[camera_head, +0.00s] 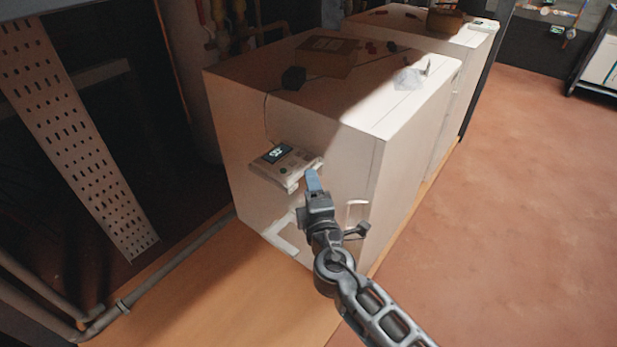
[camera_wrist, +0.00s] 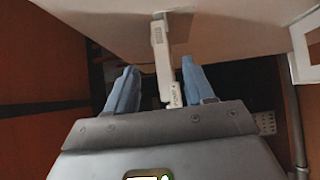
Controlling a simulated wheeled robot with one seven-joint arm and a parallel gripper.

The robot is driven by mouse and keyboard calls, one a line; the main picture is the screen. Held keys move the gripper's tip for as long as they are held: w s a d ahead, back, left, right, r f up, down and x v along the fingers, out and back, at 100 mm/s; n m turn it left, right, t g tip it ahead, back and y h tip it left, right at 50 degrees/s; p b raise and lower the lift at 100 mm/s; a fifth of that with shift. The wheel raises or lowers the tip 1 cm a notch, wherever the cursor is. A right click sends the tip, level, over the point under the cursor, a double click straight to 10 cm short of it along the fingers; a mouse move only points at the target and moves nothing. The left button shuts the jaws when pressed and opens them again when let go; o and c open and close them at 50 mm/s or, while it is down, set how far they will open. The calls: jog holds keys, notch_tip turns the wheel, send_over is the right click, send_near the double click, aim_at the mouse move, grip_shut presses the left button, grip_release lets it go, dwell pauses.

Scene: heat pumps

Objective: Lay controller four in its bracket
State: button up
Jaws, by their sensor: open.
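A pale controller (camera_head: 284,160) with a lit dark display lies roughly flat against the near end of the white heat pump (camera_head: 300,120). My gripper (camera_head: 312,178), with blue fingers, is at the controller's right end. In the wrist view, the open fingers (camera_wrist: 158,82) stand on either side of a narrow pale body (camera_wrist: 162,60), seemingly the controller seen edge-on, with gaps beside it. A white L-shaped piece (camera_head: 282,237) is low on the same end face; I cannot tell whether it is the bracket. What supports the controller from below is hidden.
A thin cable (camera_head: 266,115) hangs down the end face above the controller. A pale handle (camera_head: 356,212) is right of my gripper. A pipe (camera_head: 170,265) runs at left; open floor (camera_head: 510,200) is at right.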

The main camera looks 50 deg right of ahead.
jog(key=v, duration=0.7)
jog(key=s+a+f+m+y, duration=0.35)
jog(key=s+a+y, duration=0.55)
jog(key=s, duration=0.5)
jog(key=s+a+r+m+y, duration=0.1)
jog(key=s+a+r+m, duration=0.2)
jog(key=s+r, duration=0.3)
jog(key=s+a+r+m+t+y, duration=0.1)
jog(key=s+a+r+m, duration=0.2)
jog(key=s+r, duration=0.3)
jog(key=shift+s+r+y, duration=0.3)
jog(key=shift+s, duration=0.7)
